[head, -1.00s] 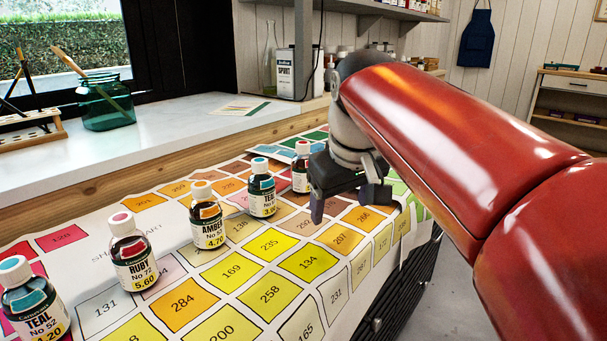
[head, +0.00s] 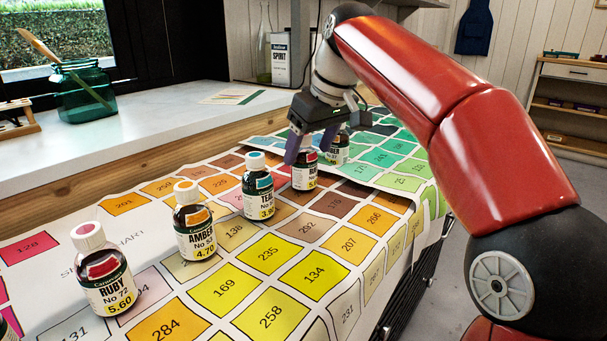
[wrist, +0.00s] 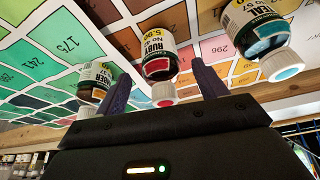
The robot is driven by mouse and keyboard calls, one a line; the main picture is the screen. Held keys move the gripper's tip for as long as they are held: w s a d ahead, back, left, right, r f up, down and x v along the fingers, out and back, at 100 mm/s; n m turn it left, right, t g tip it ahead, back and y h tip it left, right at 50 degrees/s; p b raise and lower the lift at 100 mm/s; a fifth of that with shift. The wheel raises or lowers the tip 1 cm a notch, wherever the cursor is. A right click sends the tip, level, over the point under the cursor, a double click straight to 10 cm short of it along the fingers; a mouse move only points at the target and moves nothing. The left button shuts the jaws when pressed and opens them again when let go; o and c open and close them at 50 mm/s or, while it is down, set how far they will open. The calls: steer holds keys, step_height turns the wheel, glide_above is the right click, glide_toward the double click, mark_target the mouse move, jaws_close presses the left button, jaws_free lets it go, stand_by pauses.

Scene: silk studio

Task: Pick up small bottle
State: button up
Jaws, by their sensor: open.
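Several small dark bottles with coloured labels stand in a row on the colour chart (head: 237,235). In the head view a ruby bottle (head: 97,268), an amber bottle (head: 195,222) and a teal bottle (head: 258,188) stand left of my gripper (head: 310,146). My gripper is open, pointing down over a second ruby bottle (head: 304,178), whose cap it hides. Another bottle (head: 338,150) stands just behind, partly covered. In the wrist view the second ruby bottle (wrist: 157,62) shows between my fingers, with a bottle (wrist: 94,81) and a teal bottle (wrist: 257,31) either side.
A white-topped ledge (head: 150,137) runs behind the chart, with a green glass jar (head: 82,92) and a spirit can (head: 280,60) on it. Neighbouring bottles stand close to my fingers. The chart's front right part is clear.

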mark_target(308, 147)
steer(key=b+x, duration=0.1)
steer(key=x, duration=0.3)
steer(key=shift+a, duration=0.15)
steer(key=shift+c, duration=0.4)
steer(key=c, duration=1)
steer(key=shift+r, duration=0.2)
steer(key=shift+c, duration=0.2)
step_height(308, 147, up, 20)
steer(key=p, duration=1)
steer(key=shift+f, duration=0.25)
